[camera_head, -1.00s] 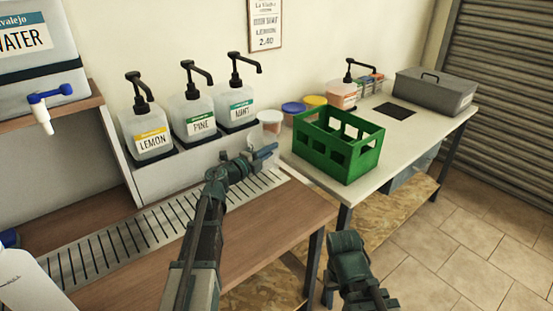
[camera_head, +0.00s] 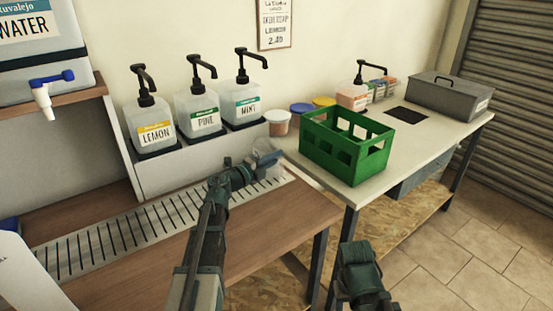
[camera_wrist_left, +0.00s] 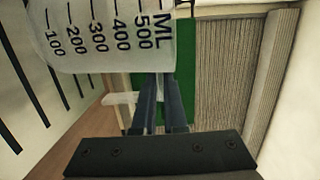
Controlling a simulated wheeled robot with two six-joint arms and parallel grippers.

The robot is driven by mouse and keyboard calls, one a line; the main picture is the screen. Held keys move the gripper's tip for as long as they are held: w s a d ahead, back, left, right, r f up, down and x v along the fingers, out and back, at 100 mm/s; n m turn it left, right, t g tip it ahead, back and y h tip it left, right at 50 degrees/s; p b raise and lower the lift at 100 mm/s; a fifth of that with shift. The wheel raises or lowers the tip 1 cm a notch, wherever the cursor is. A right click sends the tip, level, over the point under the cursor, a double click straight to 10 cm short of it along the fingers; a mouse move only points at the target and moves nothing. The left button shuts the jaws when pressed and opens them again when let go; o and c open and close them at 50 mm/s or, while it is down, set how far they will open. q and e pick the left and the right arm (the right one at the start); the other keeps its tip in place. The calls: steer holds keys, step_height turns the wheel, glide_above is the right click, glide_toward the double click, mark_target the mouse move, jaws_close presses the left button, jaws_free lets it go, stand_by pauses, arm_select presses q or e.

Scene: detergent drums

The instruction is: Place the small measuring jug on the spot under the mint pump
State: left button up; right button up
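The small measuring jug (camera_head: 264,157) is clear and partly hidden behind my left gripper (camera_head: 262,163) in the head view. In the left wrist view the jug (camera_wrist_left: 100,35) shows large, with black ML marks up to 500. My left gripper's two blue fingers (camera_wrist_left: 161,103) are close together at the jug and appear shut on its handle. The jug is at the right end of the slotted drip tray (camera_head: 135,228), in front of the mint pump bottle (camera_head: 242,100); contact with the tray is hidden. My right gripper (camera_head: 357,268) is low at the front; its fingers cannot be made out.
The pine (camera_head: 197,111) and lemon (camera_head: 152,123) pump bottles stand left of mint. A lidded tub (camera_head: 278,123) and a green crate (camera_head: 345,150) are close on the right. A water tank (camera_head: 40,50) stands at upper left. The wooden counter front (camera_head: 270,225) is clear.

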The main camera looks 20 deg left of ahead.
arm_select(q)
steer(key=o, duration=0.4)
steer(key=shift+r, duration=0.3)
steer(key=v, duration=1.2)
steer(key=shift+f, duration=0.1)
